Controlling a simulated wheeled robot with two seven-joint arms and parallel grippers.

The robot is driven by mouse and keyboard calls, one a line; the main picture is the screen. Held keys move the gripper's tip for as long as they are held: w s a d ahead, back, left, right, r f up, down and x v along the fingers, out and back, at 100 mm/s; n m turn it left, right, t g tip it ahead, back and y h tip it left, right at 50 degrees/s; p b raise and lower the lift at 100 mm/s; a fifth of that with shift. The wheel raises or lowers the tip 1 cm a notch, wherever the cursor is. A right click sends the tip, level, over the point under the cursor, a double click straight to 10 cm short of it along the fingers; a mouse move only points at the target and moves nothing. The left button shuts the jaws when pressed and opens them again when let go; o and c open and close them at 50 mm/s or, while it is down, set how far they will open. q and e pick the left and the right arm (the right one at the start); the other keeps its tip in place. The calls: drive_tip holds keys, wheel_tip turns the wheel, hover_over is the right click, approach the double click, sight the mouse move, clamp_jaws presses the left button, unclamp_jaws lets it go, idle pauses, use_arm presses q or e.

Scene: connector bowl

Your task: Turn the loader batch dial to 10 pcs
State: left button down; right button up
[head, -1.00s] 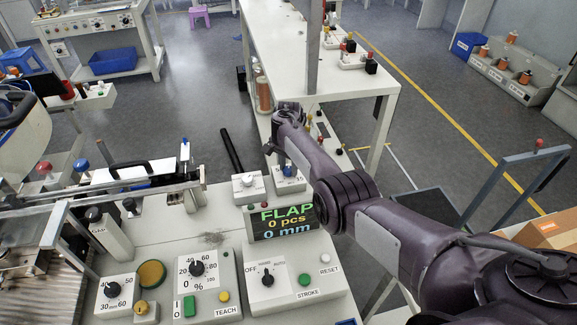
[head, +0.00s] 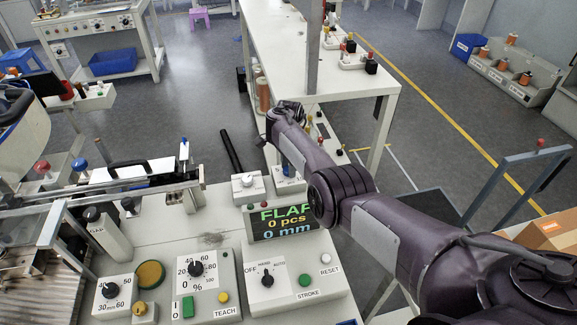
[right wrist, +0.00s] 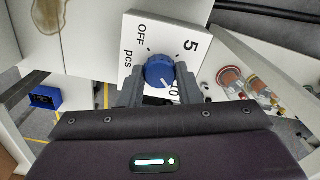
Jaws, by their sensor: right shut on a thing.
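The batch dial is a blue round knob (right wrist: 159,72) on a white plate (right wrist: 183,27) marked OFF, 5 and pcs, with a partly hidden number at lower right, in the right wrist view. My right gripper (right wrist: 159,76) is shut on the knob, one finger on each side. The knob's white line points down and slightly right, towards the partly hidden number. In the head view the dial's box (head: 288,187) is mostly covered by my right arm. The display (head: 280,220) reads FLAP, 0 pcs, 0 mm, partly covered by my arm. My left gripper is not in view.
A white box with a light knob (head: 248,185) stands just left of the dial box. Panels with a black AUTO/OFF selector (head: 267,280), a percent dial (head: 196,268) and buttons lie in front. A white shelf table (head: 350,85) stands behind.

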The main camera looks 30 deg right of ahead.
drive_tip(key=o, duration=1)
drive_tip(key=shift+c, duration=0.2)
wheel_tip(320, 180, up, 8)
drive_tip(key=shift+f+p, duration=0.1)
drive_tip(key=shift+p, duration=0.5)
